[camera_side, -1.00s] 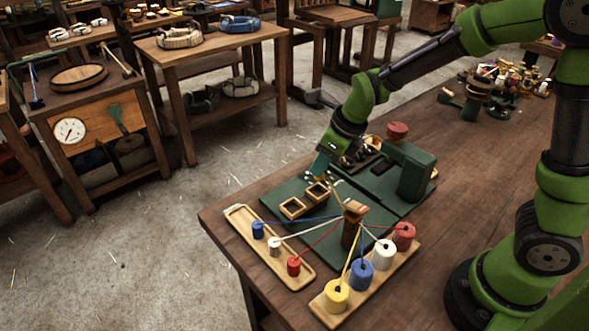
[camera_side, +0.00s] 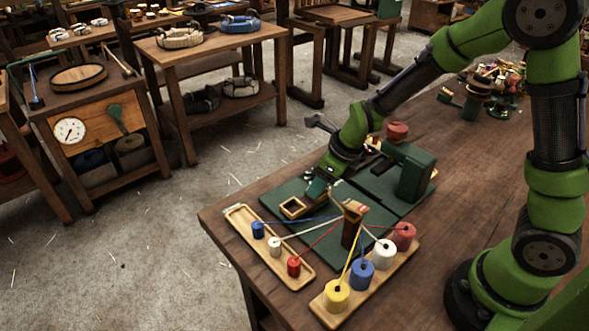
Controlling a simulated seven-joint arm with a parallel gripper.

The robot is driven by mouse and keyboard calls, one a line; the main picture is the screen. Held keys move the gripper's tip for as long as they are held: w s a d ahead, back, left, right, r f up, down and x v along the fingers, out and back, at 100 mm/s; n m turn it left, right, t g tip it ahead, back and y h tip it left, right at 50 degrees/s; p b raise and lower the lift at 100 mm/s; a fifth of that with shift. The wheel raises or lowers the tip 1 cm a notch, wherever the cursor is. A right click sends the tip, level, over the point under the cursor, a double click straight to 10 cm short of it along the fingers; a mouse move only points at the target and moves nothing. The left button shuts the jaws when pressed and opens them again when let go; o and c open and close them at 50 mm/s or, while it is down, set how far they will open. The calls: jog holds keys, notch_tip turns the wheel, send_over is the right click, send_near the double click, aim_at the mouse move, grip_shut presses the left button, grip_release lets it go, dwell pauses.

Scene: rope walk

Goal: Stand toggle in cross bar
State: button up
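My gripper (camera_side: 317,191) points down at the green mat (camera_side: 330,241), right over the place of one small square wooden holder, which it largely hides. Whether its fingers are open or shut on something is too small to tell. A second square wooden holder (camera_side: 293,207), with a dark hollow, lies just left of the gripper. I cannot make out the toggle or a cross bar for certain. A wooden post (camera_side: 351,222) stands on the mat's right part, with colored strands meeting at its top.
A wooden tray (camera_side: 240,222) holds blue, white and red weights at the left. A wooden rack (camera_side: 333,311) carries yellow, blue, white and red spools at the front right. A dark green machine (camera_side: 415,169) with a red knob (camera_side: 397,131) stands behind the gripper.

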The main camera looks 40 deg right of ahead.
jog(key=shift+s+r, duration=0.1)
jog(key=shift+r, duration=0.4)
jog(key=s+d+r+n+t, duration=0.2)
jog(key=s+r+n, duration=1.4)
jog(key=n, duration=1.1)
notch_tip(320, 180, up, 2)
jog(key=shift+s+d+n+t, duration=0.3)
jog(key=shift+s+d+t, duration=0.1)
jog(key=shift+t, duration=0.1)
jog(key=shift+r, duration=2.5)
